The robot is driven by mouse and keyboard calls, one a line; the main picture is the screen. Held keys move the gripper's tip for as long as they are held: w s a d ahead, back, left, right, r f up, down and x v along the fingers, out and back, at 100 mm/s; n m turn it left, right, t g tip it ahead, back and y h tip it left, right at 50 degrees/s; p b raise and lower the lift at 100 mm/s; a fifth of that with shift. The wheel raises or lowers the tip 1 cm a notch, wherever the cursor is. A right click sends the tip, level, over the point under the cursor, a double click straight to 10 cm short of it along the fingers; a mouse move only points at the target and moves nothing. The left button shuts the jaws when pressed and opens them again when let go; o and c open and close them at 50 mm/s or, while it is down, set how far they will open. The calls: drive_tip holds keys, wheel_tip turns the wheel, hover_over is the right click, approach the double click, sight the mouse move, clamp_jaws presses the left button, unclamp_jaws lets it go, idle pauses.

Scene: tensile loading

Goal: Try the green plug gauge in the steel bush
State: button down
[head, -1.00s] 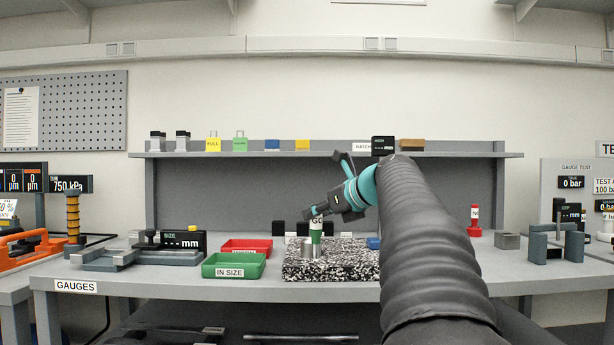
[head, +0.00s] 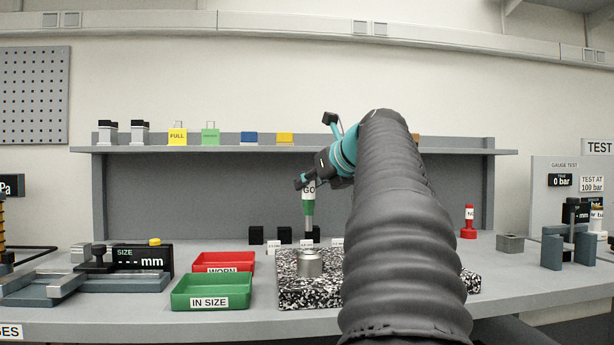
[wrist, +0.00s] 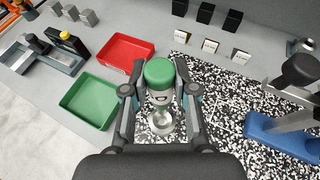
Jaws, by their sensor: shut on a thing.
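The green plug gauge (head: 309,208) hangs upright, with a white band marked GO and a steel lower end. My gripper (head: 308,184) is shut on its upper part. In the wrist view my gripper (wrist: 160,92) has a finger on each side of the gauge's green end (wrist: 159,71). The steel bush (head: 309,264) stands on the speckled block, below the gauge. A gap shows between the gauge's lower end and the bush. The bush also shows in the wrist view (wrist: 161,123), partly hidden by the gauge.
The speckled block (head: 290,295) lies on the grey bench. A green IN SIZE tray (head: 212,290) and a red WORN tray (head: 224,262) stand left of it. Several black blocks stand behind. A blue-based stand (wrist: 275,135) is at right in the wrist view. A red gauge (head: 468,222) stands farther right.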

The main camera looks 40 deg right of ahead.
sight(311, 214)
drive_tip(key=shift+a+f, duration=0.1)
drive_tip(key=shift+f, duration=1.1)
drive_tip(key=shift+f+b, duration=1.05)
drive_tip(key=shift+b, duration=0.15)
drive_tip(key=shift+s, duration=0.3)
drive_tip(key=shift+f+b, duration=0.65)
drive_tip(key=shift+f, duration=1.2)
idle(2.1)
drive_tip(key=shift+r, duration=0.15)
idle(0.8)
drive_tip(key=shift+r+p, duration=0.55)
drive_tip(key=shift+p, duration=0.15)
